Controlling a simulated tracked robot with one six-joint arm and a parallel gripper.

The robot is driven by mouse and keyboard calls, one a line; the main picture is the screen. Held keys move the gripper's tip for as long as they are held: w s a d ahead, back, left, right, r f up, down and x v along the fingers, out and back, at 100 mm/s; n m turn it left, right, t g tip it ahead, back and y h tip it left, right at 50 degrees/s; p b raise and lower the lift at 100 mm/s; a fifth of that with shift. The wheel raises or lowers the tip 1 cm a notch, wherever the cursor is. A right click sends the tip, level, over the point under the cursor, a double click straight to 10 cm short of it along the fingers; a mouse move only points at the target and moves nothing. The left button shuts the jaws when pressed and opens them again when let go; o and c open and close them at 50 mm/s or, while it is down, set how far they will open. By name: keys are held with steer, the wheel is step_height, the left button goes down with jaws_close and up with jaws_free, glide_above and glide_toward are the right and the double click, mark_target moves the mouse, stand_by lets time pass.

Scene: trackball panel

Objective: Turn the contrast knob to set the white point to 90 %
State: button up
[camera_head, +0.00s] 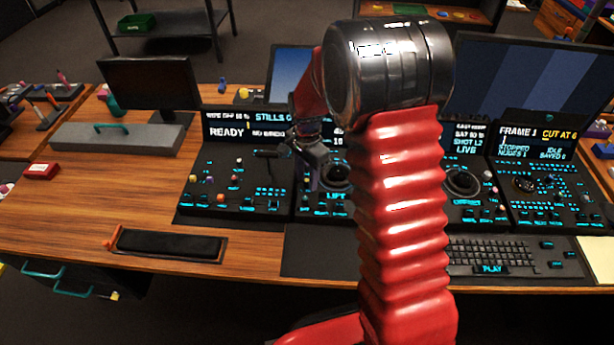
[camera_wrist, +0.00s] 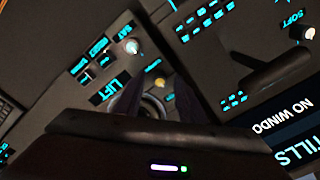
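My gripper (camera_head: 313,182) hangs over the centre-left panel section marked LIFT in the head view. In the wrist view its dark fingers (camera_wrist: 154,98) stand apart, with a ring-shaped control (camera_wrist: 153,107) visible between them. They look open and empty. A pale knob (camera_wrist: 132,46) sits by the SAT label, and a small yellow knob (camera_wrist: 160,83) is just beyond the fingers. I cannot read a contrast label on any knob. The white point readout is not legible; my arm hides part of the screens and panel.
A lever (camera_wrist: 272,72) stands on the neighbouring STILLS panel. A keyboard (camera_head: 492,256) lies at the right front, and a dark wrist pad (camera_head: 170,244) at the left front. Monitors (camera_head: 150,85) stand behind. The left desk surface is mostly clear.

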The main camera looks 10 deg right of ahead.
jaws_close()
stand_by(0.5)
